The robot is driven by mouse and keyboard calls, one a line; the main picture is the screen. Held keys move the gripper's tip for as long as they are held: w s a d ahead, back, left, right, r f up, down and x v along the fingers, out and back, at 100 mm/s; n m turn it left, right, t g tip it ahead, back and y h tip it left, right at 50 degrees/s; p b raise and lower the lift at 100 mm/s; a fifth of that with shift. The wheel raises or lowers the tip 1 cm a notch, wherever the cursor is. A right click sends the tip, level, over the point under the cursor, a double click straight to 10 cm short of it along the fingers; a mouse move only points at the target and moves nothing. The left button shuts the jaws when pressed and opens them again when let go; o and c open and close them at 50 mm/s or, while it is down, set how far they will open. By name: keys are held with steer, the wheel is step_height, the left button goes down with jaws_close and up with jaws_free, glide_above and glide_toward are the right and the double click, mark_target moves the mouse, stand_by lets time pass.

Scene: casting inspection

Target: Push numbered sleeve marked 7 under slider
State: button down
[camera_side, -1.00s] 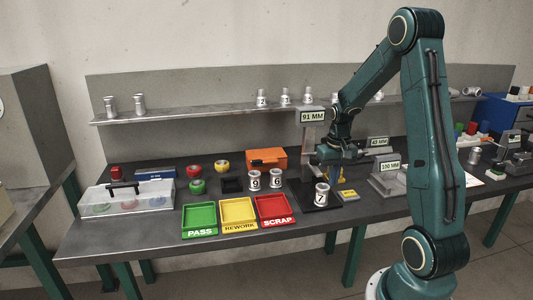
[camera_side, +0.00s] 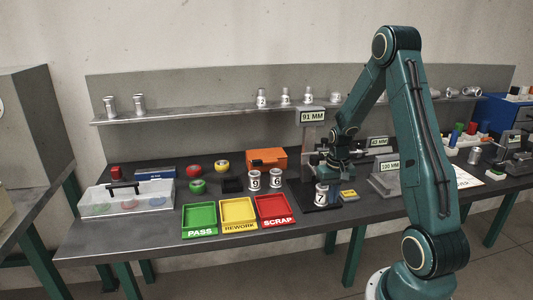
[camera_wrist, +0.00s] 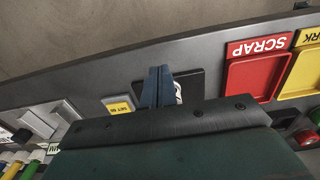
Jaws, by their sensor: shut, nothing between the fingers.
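The white sleeve marked 7 (camera_side: 320,197) stands upright on the dark base plate (camera_side: 301,197) of the gauge with the 91 MM sign (camera_side: 312,117). My arm partly covers that gauge's column in the side view, and I cannot make out the slider clearly. My gripper (camera_side: 333,188) is shut and empty, pointing down just right of the sleeve and close to it. In the wrist view, my gripper (camera_wrist: 156,72) shows as two blue fingers together, and a sliver of the sleeve (camera_wrist: 179,92) shows beside them. Contact cannot be told.
Two numbered sleeves (camera_side: 264,179) stand left of the gauge. The red SCRAP tray (camera_side: 275,207) lies to the front left. A yellow block (camera_side: 348,195) and the 130 MM gauge (camera_side: 387,180) are to the right. An orange box (camera_side: 267,158) is behind.

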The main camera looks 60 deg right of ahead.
mark_target(321, 190)
step_height(321, 190, down, 4)
steer(key=shift+r, duration=0.15)
steer(key=shift+w+d+f, duration=0.2)
steer(key=shift+w+d, duration=1.2)
steer(key=shift+w, duration=0.05)
steer(key=shift+w+d, duration=1.75)
steer(key=shift+w, duration=0.05)
steer(key=shift+s+a, duration=0.1)
steer(key=shift+s, duration=0.05)
